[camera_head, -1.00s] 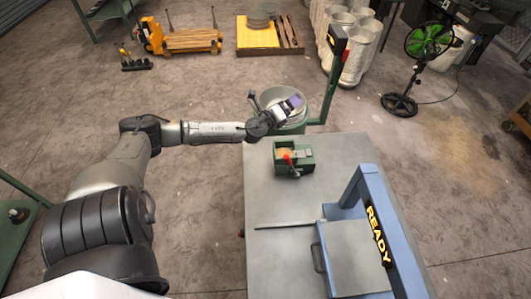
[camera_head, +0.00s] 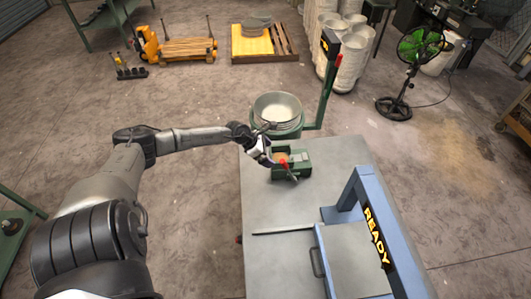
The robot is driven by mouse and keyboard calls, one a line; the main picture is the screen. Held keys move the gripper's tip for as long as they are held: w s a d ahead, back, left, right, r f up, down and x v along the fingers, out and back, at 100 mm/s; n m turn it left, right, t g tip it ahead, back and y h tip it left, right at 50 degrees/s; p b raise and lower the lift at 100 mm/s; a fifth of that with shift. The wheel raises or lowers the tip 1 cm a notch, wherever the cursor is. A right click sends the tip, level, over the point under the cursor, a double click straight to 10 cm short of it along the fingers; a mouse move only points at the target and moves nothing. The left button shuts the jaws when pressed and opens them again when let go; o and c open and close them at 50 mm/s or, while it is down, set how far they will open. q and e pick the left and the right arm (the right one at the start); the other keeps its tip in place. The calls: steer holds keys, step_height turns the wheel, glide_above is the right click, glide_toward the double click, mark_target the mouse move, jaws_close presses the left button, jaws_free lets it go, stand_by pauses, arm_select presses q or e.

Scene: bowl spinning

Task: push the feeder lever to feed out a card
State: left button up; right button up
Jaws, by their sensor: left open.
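The green card feeder (camera_head: 301,158) sits on the far part of the grey table. Its red-tipped lever (camera_head: 287,167) sticks out at its front left, and a tan patch shows in its top. My left gripper (camera_head: 268,159) is open at the feeder's left side, its fingers pointing down toward the lever. It is close to the lever; I cannot tell if they touch. No card shows outside the feeder. My right gripper is not in view.
A green stand with metal bowls (camera_head: 278,108) stands just behind the table. A green post (camera_head: 328,84) rises right of it. A blue frame with a READY sign (camera_head: 376,237) stands at the table's front right.

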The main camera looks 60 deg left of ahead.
mark_target(282, 160)
arm_select(q)
steer(key=b+x, duration=0.6)
steer(key=x, duration=0.2)
steer(key=shift+f+b, duration=0.2)
steer(key=shift+b, duration=0.2)
steer(key=shift+b+x, duration=1.05)
steer(key=shift+x, duration=0.15)
steer(key=shift+w+d+r, duration=0.1)
steer(key=shift+w, duration=0.05)
steer(key=shift+c, duration=0.3)
steer(key=c, duration=1.5)
steer(key=shift+w, duration=0.1)
steer(key=shift+c, duration=0.2)
steer(key=shift+w+d+r, duration=0.1)
steer(key=shift+w+d, duration=0.05)
steer(key=shift+w, duration=0.2)
steer(key=shift+w+d+r, duration=0.15)
steer(key=shift+w+r, duration=0.05)
steer(key=shift+w, duration=0.2)
steer(key=shift+w+d+r, duration=0.15)
steer(key=shift+w+d, duration=0.05)
steer(key=shift+w, duration=0.2)
